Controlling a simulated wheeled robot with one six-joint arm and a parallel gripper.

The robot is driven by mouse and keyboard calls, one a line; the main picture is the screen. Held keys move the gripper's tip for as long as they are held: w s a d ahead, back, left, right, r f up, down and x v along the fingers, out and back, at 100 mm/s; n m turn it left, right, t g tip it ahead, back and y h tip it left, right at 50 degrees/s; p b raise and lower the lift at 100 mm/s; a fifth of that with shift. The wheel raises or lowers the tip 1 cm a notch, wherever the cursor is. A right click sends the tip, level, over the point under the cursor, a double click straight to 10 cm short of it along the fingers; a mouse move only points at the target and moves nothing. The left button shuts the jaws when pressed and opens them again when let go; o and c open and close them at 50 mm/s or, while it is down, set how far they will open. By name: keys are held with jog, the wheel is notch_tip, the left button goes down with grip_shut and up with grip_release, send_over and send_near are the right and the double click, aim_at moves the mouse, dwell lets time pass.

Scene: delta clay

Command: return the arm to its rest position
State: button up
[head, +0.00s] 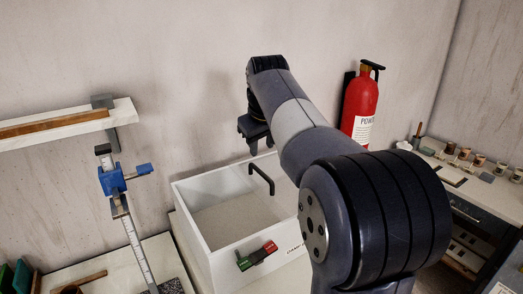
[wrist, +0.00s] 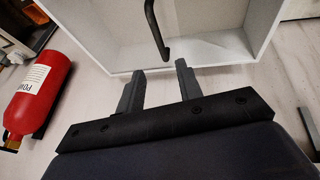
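My gripper (head: 254,135) hangs at the end of my raised arm, above the back part of an open white box. In the wrist view my gripper (wrist: 160,70) has its two grey fingers apart with nothing between them. The white box (head: 205,245) has a black handle (head: 262,179) standing over its inside. The handle also shows in the wrist view (wrist: 152,28), beyond the fingertips and apart from them. My arm hides part of the box's right side.
A red fire extinguisher (head: 360,106) is on the wall behind my arm. A blue-clamped height gauge (head: 113,180) stands left of the box, below a white wall shelf (head: 60,124). A red-and-green object (head: 257,256) is at the box's front. A cluttered bench (head: 470,178) is at right.

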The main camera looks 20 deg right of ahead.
aim_at(259, 171)
jog(key=p+x, duration=0.1)
jog(key=x, duration=1)
jog(key=shift+s+a+r, duration=0.1)
jog(key=shift+s+a, duration=0.05)
jog(key=shift+a, duration=0.55)
jog(key=shift+d, duration=0.15)
jog(key=shift+a, duration=0.2)
